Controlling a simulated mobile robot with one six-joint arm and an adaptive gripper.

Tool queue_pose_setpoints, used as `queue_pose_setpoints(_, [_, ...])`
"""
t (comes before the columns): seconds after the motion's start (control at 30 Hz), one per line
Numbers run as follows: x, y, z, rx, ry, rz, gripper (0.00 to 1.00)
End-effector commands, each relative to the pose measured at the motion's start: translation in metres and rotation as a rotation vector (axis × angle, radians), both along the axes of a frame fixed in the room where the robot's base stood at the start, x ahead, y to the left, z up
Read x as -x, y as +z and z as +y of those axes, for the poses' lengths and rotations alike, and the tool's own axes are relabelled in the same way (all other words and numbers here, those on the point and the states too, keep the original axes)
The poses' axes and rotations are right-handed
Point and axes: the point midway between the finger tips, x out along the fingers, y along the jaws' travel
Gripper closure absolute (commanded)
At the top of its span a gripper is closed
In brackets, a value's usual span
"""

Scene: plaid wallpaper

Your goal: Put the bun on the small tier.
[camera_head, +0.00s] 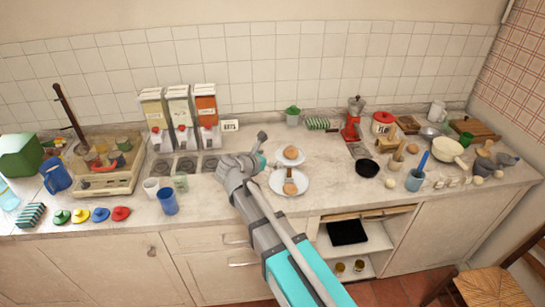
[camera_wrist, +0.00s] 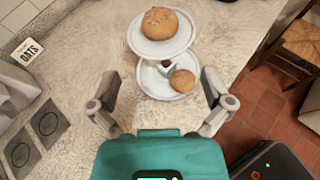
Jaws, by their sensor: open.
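A two-tier stand is in the middle of the counter. Its upper, smaller white tier (camera_head: 280,158) bears a round brown bun (camera_head: 291,152). Its lower, larger white tier (camera_head: 274,184) bears another brown bun (camera_head: 290,188), with a short post behind it. In the wrist view the upper tier (camera_wrist: 143,46) carries a bun (camera_wrist: 160,22) that looks large. The lower tier (camera_wrist: 150,88) carries a smaller-looking bun (camera_wrist: 183,80) beside the post (camera_wrist: 166,68). My gripper (camera_head: 264,152) is open and empty, just left of the stand; its spread fingers (camera_wrist: 159,92) flank the lower tier in the wrist view.
Dispensers (camera_head: 180,115) and an oats sign (camera_head: 230,125) stand at the back left. A blue cup (camera_head: 168,202) is left of my arm. Bare counter (camera_head: 335,170) lies right of the stand.

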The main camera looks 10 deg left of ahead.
Motion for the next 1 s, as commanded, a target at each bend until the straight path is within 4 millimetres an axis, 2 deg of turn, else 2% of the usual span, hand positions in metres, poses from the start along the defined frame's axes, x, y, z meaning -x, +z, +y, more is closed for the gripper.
queue_pose_setpoints(0.53, [0.0,0.0,0.0,-0.001,0.0,0.0,0.0])
queue_pose_setpoints(0.67, [0.0,-0.002,-0.006,-0.022,-0.017,0.001,0.0])
queue_pose_setpoints(0.77, [0.001,-0.007,-0.019,-0.073,-0.058,0.001,0.0])
queue_pose_setpoints(0.87, [0.003,-0.015,-0.041,-0.163,-0.134,0.001,0.0])
queue_pose_setpoints(1.0, [0.01,-0.032,-0.084,-0.349,-0.299,-0.006,0.0])
